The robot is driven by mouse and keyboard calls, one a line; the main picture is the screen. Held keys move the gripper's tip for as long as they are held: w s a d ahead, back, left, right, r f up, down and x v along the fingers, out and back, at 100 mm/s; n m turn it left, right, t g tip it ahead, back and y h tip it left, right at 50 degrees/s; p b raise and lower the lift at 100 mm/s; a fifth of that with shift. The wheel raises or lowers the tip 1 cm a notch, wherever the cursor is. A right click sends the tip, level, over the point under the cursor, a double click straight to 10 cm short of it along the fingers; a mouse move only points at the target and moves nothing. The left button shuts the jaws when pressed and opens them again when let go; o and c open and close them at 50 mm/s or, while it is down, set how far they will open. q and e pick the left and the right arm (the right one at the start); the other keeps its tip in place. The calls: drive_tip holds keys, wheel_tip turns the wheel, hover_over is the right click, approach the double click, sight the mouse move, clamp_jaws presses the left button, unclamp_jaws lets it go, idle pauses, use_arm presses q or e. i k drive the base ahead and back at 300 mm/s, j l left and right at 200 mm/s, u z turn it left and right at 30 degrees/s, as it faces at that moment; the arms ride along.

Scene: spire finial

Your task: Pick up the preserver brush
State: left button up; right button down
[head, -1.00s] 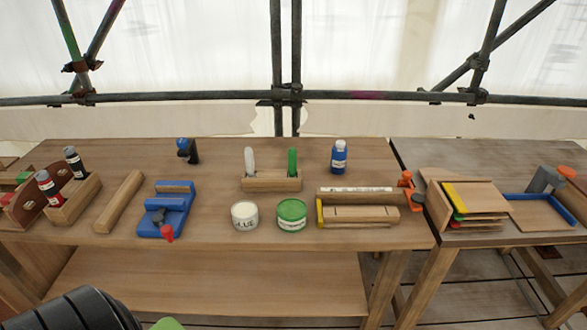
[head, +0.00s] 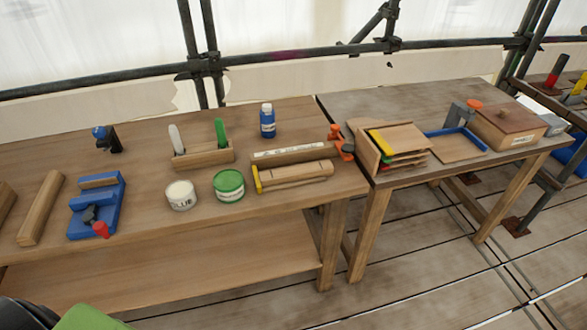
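A wooden brush holder (head: 203,158) stands on the main workbench. It holds a green-handled brush (head: 220,132) on its right side and a white-handled brush (head: 176,140) on its left, both upright. In front stand a green-labelled tin (head: 228,186), its label too small to read, and a white tin marked GLUE (head: 181,195). The green brush matches the green tin in colour. Neither of my grippers shows; only a black and green part of my own body is at the lower left, well apart from the brushes.
The workbench (head: 290,215) also bears a blue bottle (head: 267,121), a blue vise (head: 97,205), a wooden block (head: 295,175) and an orange clamp (head: 341,142). A second table (head: 440,97) adjoins on the right. Plank floor lies open in front.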

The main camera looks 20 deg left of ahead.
sight(219, 130)
drive_tip(key=i+u, duration=0.15)
drive_tip(key=u, duration=0.55)
drive_tip(key=k+l, duration=0.05)
